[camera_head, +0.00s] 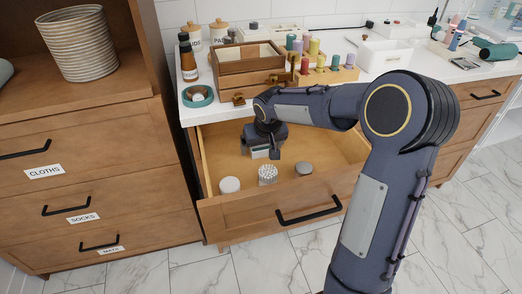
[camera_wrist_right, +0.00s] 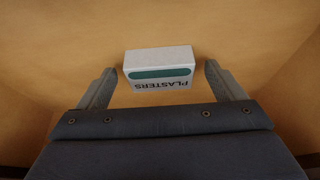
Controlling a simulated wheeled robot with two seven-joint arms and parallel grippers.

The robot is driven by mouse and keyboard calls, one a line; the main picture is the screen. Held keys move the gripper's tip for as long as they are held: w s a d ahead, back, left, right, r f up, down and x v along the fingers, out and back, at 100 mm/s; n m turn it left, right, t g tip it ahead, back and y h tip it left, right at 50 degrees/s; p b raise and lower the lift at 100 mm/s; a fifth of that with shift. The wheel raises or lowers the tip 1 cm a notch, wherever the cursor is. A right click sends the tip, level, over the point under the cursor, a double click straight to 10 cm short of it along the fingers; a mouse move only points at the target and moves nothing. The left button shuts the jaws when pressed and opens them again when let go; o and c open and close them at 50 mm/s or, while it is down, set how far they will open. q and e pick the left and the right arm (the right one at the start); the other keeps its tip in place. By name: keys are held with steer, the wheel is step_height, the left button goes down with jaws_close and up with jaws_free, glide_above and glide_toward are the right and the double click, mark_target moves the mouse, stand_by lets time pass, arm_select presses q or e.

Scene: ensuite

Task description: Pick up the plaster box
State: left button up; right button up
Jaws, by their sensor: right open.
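The plaster box (camera_wrist_right: 158,68) is a small white box with a green band and the word PLASTERS, upside down in the right wrist view. It lies on the wooden bottom of the open drawer (camera_head: 335,150). My right gripper (camera_wrist_right: 160,76) is open, with one finger on each side of the box and a gap showing at both sides. In the head view my right gripper (camera_head: 262,152) reaches down into the drawer's back left part, and a pale piece of what looks like the box shows beneath it. My left gripper is not in view.
A white-lidded jar (camera_head: 230,185), a jar of white sticks (camera_head: 267,175) and a grey-lidded jar (camera_head: 304,169) stand near the drawer front. The drawer's right part is clear.

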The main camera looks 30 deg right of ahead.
steer(key=c, duration=1.1)
steer(key=shift+o, duration=0.2)
steer(key=shift+r, duration=0.1)
